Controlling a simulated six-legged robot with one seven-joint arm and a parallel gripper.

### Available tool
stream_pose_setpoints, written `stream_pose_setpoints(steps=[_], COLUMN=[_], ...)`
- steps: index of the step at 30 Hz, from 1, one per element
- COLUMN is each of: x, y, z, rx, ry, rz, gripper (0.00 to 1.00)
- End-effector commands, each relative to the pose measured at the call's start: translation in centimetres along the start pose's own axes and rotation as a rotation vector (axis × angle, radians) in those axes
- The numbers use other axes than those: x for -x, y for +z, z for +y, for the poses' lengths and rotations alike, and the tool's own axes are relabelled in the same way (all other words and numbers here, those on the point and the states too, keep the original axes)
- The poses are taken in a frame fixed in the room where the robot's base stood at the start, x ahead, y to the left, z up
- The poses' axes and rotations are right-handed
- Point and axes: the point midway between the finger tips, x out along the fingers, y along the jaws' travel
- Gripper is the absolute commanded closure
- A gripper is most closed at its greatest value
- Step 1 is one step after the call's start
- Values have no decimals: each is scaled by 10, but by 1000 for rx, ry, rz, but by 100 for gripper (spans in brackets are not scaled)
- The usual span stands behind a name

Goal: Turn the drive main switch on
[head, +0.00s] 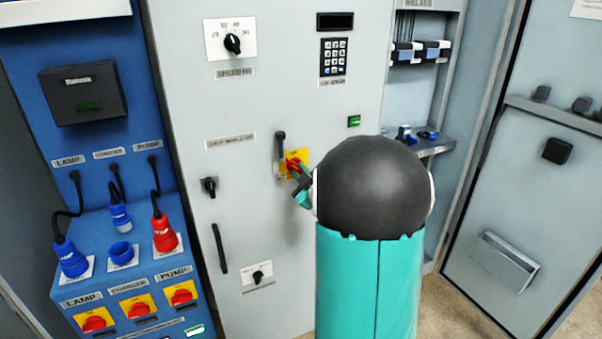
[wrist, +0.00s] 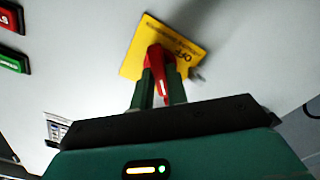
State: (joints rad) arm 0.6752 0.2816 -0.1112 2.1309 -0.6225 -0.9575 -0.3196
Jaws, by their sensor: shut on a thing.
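The main switch is a red rotary handle (head: 291,163) on a yellow plate (head: 303,155), on the grey cabinet door. In the wrist view the red handle (wrist: 157,62) stands between my two fingers, in front of the yellow plate (wrist: 140,52), which shows the word OFF. My gripper (wrist: 157,82) is shut on the red handle. In the head view my gripper (head: 300,183) shows only partly, because my arm covers the rest. The handle's exact angle is hard to read.
A dark lever (head: 281,146) sits just left of the yellow plate. A dark knob (head: 209,187) and a long door handle (head: 219,248) are further left. A keypad (head: 333,57) is above. The blue panel (head: 137,268) at left carries other red switches on yellow plates.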

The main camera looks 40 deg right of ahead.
Motion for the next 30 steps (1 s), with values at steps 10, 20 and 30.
stream_pose_setpoints(steps=[10,20,30], x=[0,0,0], y=[0,0,0], z=[0,0,0], rx=[-328,-597,-740], ry=[0,0,0], rz=[-1,0,0], gripper=[100,100,100])
